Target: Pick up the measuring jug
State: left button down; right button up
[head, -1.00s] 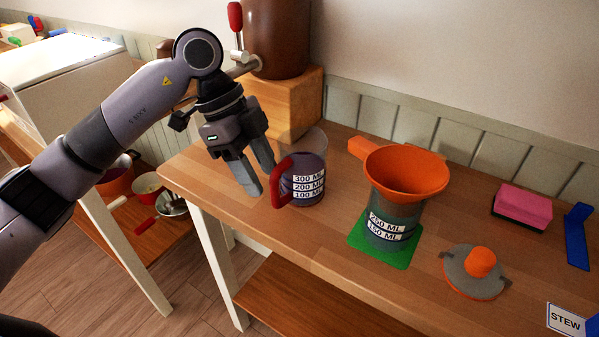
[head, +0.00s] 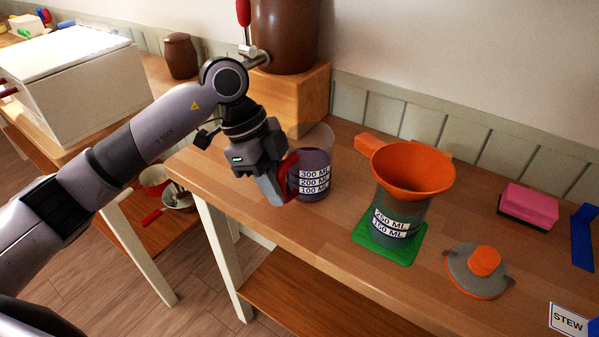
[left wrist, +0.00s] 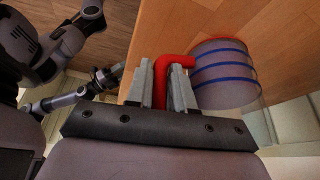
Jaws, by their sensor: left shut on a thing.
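The measuring jug (head: 314,172) is clear with dark purple contents, white volume labels and a red handle. It stands upright on the wooden counter (head: 330,222). My left gripper (head: 279,190) is at the jug's left side, shut on its red handle. In the left wrist view the red handle (left wrist: 160,82) runs between the two fingers of my left gripper (left wrist: 166,85). The jug's clear body with blue bands (left wrist: 225,75) is to the right of the fingers.
An orange funnel (head: 412,167) sits in a grey container (head: 399,212) on a green mat (head: 408,252), right of the jug. A wooden block (head: 300,95) bearing a brown dispenser (head: 290,35) stands behind. A grey-orange lid (head: 478,270) and pink sponge (head: 529,204) lie farther right.

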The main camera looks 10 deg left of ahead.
pick_arm(q)
jog(key=shift+r, duration=0.2)
notch_tip(320, 180, up, 20)
dwell(0.4)
jog(key=shift+f, duration=0.1)
jog(key=c, duration=1.5)
grip_release()
grip_shut()
jog(key=shift+f, duration=0.1)
